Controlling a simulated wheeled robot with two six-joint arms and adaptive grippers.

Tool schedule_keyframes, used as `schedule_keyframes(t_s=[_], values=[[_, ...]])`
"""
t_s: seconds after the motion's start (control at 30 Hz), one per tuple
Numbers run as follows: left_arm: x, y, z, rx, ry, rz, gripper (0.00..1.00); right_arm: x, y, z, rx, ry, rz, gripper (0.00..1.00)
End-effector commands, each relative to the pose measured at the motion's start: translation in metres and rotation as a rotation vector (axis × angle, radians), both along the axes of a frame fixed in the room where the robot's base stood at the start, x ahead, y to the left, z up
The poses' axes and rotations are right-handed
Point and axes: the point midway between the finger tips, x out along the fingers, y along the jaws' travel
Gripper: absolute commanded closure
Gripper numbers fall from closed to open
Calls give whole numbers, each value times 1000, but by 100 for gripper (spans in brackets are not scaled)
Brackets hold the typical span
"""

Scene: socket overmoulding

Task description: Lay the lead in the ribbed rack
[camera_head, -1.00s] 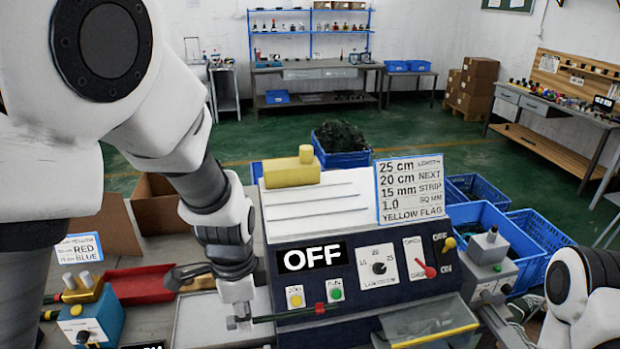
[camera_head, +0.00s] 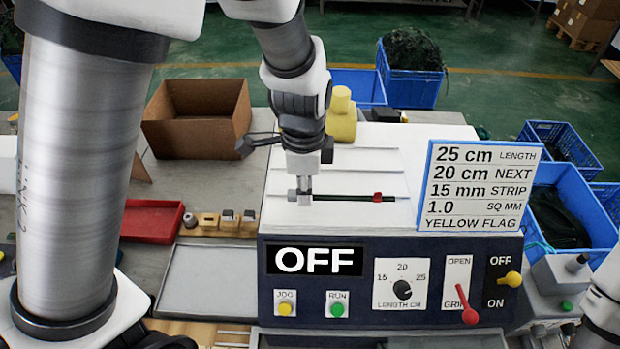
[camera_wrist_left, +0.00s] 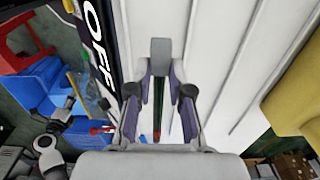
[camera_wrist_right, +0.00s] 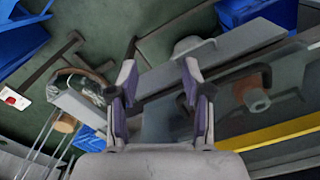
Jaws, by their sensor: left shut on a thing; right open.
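The lead is a thin dark rod (camera_head: 345,197) with a red band (camera_head: 377,197) near its right end and a grey end piece at its left. My left gripper (camera_head: 304,192) is shut on it near the grey end. The lead lies level over the white ribbed rack (camera_head: 350,160) on top of the machine, roughly parallel to its ridges. I cannot tell whether it touches. In the left wrist view, the lead (camera_wrist_left: 157,118) runs between the fingers, with the grey piece (camera_wrist_left: 160,55) beyond them. My right gripper (camera_wrist_right: 158,80) is open and empty in the right wrist view.
A yellow block (camera_head: 342,118) stands at the rack's back. A sign board (camera_head: 475,190) stands at its right. The front panel (camera_head: 390,290) reads OFF. A cardboard box (camera_head: 197,125), red tray (camera_head: 152,220) and grey tray (camera_head: 205,280) are at left.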

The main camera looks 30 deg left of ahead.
Motion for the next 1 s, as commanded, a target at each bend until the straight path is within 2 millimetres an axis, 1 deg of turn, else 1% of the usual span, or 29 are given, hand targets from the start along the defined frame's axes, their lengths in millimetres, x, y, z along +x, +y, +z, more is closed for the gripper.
schedule_keyframes(t_s=[0.13,0.23,0.3,0.5,0.6,0.83,0.87,0.9,0.93,1.0], values=[[0,0,1,0,1,0,100,0,0,1,0,1,0,51],[0,1,3,-7,9,0,100,0,0,6,0,1,0,51],[0,1,-8,-5,9,0,100,0,0,-3,0,0,0,51],[0,1,-29,-5,9,1,100,0,0,-18,0,0,0,51],[0,1,-32,-5,8,0,100,0,0,-21,0,0,0,51],[0,1,-31,-5,8,0,100,0,0,-19,0,0,0,51],[0,1,-31,-5,8,0,70,0,0,-19,0,0,0,51],[0,1,-31,-5,8,0,56,0,0,-19,0,0,0,51],[0,1,-31,-5,8,0,51,0,0,-19,0,0,0,51],[0,1,-31,-5,8,0,51,0,0,-19,0,0,0,51]])
